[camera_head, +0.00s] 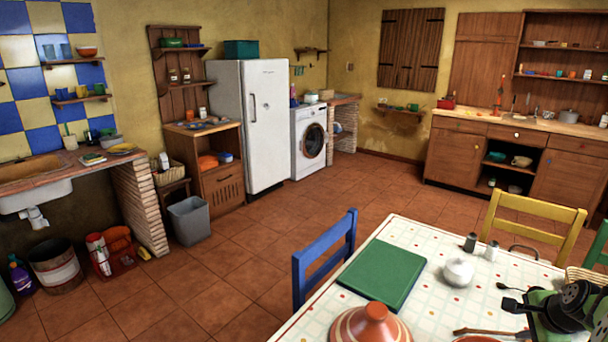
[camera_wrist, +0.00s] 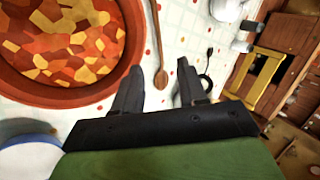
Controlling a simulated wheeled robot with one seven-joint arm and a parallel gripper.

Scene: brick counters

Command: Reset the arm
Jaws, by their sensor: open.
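My gripper (camera_wrist: 158,80) shows in the wrist view with its two dark fingers apart and nothing held between them. It is over the patterned table, beside a large bowl of orange and yellow chunks (camera_wrist: 70,40). A wooden spoon (camera_wrist: 161,78) lies on the cloth beyond and between the fingers. A green surface (camera_wrist: 170,165) fills the bottom of the wrist view, below the dark gripper body; I cannot tell what it is.
The table (camera_head: 432,262) holds a green board (camera_head: 381,275), a terracotta lid (camera_head: 370,326), a white pot (camera_head: 458,271) and two shakers.

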